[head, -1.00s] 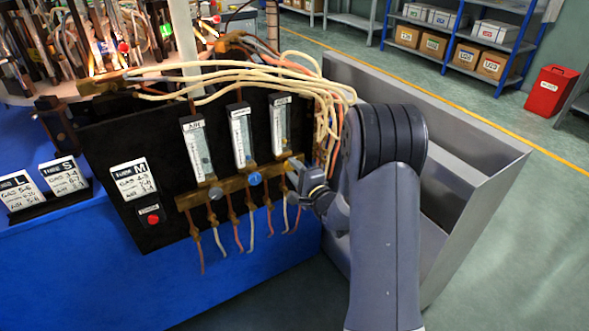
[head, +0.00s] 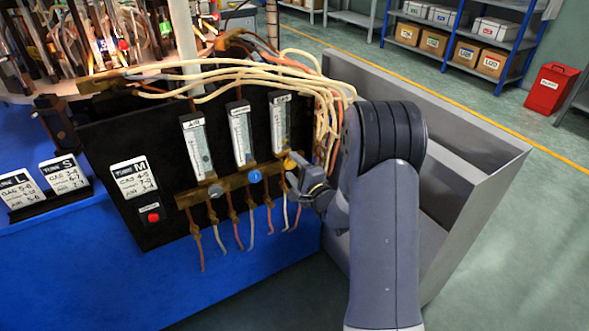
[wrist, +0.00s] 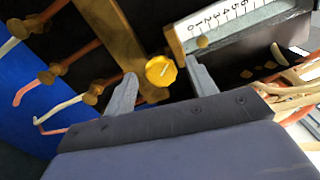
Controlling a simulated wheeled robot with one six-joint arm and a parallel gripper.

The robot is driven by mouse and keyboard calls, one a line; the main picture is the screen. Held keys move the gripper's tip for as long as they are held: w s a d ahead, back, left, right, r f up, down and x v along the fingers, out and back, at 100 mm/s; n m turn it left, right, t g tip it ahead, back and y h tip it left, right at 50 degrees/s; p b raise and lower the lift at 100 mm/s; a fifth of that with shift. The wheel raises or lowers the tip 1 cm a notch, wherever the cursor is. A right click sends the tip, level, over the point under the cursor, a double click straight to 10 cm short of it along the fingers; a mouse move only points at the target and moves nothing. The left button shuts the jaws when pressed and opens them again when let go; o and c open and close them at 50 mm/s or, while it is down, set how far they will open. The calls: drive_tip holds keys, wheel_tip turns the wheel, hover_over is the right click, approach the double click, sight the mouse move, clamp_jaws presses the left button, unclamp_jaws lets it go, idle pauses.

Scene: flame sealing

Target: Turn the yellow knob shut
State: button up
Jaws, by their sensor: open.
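The yellow knob (head: 289,163) sits on the brass manifold (head: 236,182) under the rightmost flow tube (head: 279,122) in the head view. In the wrist view the round yellow knob (wrist: 161,71) shows a pale mark on its face and lies between the fingertips. My gripper (wrist: 163,88) is open, one finger on each side of the knob, with a visible gap to the right finger. It also shows in the head view (head: 298,178), just below and right of the knob. Whether the left finger touches the knob cannot be told. The tube's scale (wrist: 230,28) is partly visible.
A blue knob (head: 255,176) and a grey knob (head: 215,190) sit left on the same manifold. A red button (head: 153,217) is on the black panel. Pale hoses (head: 330,110) hang right of the tubes near my arm. A grey metal bin (head: 450,130) stands behind my arm.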

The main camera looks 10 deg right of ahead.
drive_tip(key=v, duration=1.1)
drive_tip(key=shift+w, duration=0.2)
drive_tip(key=x, duration=1)
drive_tip(key=shift+w+a, duration=0.2)
drive_tip(key=shift+w, duration=0.15)
drive_tip(key=shift+s+d, duration=0.1)
drive_tip(key=shift+s, duration=0.05)
